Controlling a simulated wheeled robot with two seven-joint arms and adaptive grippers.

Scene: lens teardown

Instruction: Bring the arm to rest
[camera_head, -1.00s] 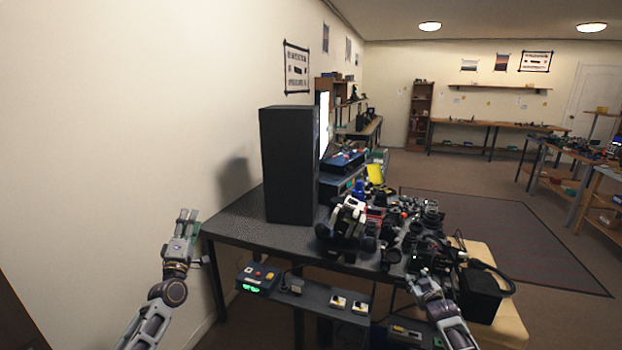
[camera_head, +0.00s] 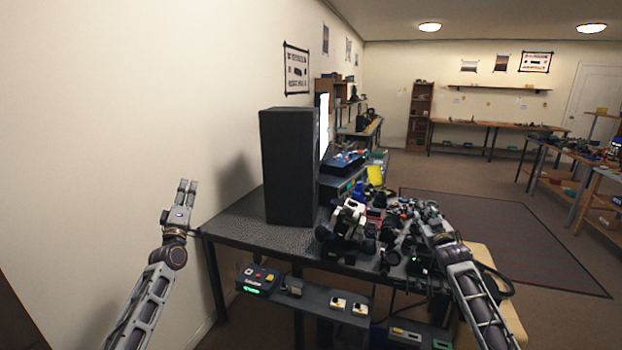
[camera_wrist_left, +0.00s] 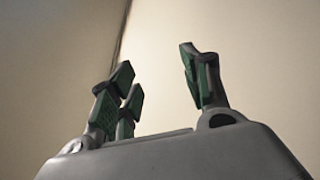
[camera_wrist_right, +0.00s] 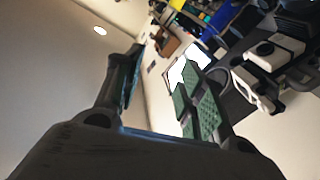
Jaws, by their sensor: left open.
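My left gripper (camera_head: 186,188) points up beside the wall, left of the table and clear of it. It is open and empty; in the left wrist view its green-padded fingers (camera_wrist_left: 155,85) stand apart with only wall between them. My right gripper (camera_head: 425,217) is over the right part of the cluttered table, small and partly lost against the dark parts there. In the right wrist view its fingers (camera_wrist_right: 158,90) are spread apart with nothing held between them.
A black table (camera_head: 240,228) carries a tall black box (camera_head: 290,165), a white-and-black device (camera_head: 347,222) and several dark camera parts. A low shelf with a control box (camera_head: 258,279) runs along its front. The wall stands close on the left.

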